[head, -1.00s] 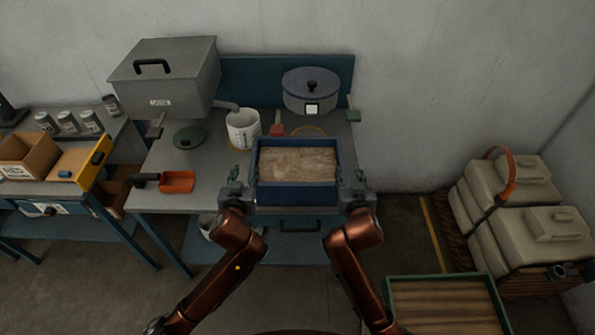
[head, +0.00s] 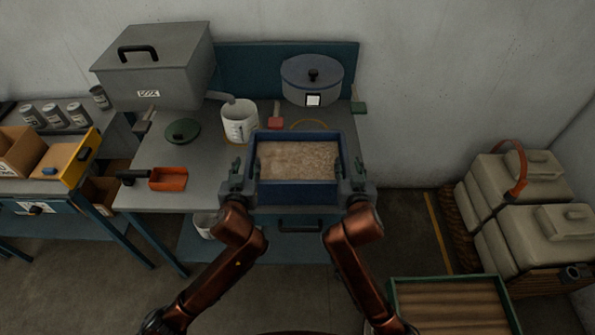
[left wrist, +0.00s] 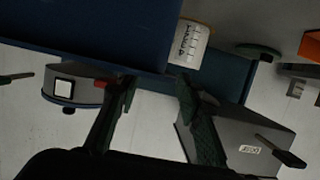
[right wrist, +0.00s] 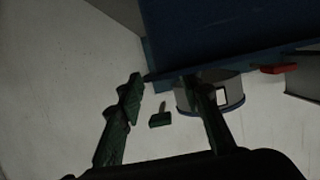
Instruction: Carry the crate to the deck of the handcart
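The blue crate (head: 296,192), with a pale tan fill, sits at the front of the grey bench and appears to rest on it. My left gripper (head: 246,168) is at its left side and my right gripper (head: 350,168) at its right side. In both, the fingers stand apart, one seemingly on each side of the crate's side wall. The left wrist view shows the spread fingers (left wrist: 155,85) by the crate's rim (left wrist: 70,58); the right wrist view shows the same (right wrist: 163,80). A green-rimmed slatted deck (head: 450,278), probably the handcart's, is at the lower right.
Behind the crate stand a white measuring cup (head: 239,125), a lidded grey pot (head: 312,92) and a large grey box (head: 155,75). An orange scoop (head: 168,180) lies left. Stacked beige containers (head: 530,210) stand right. Floor between bench and containers is clear.

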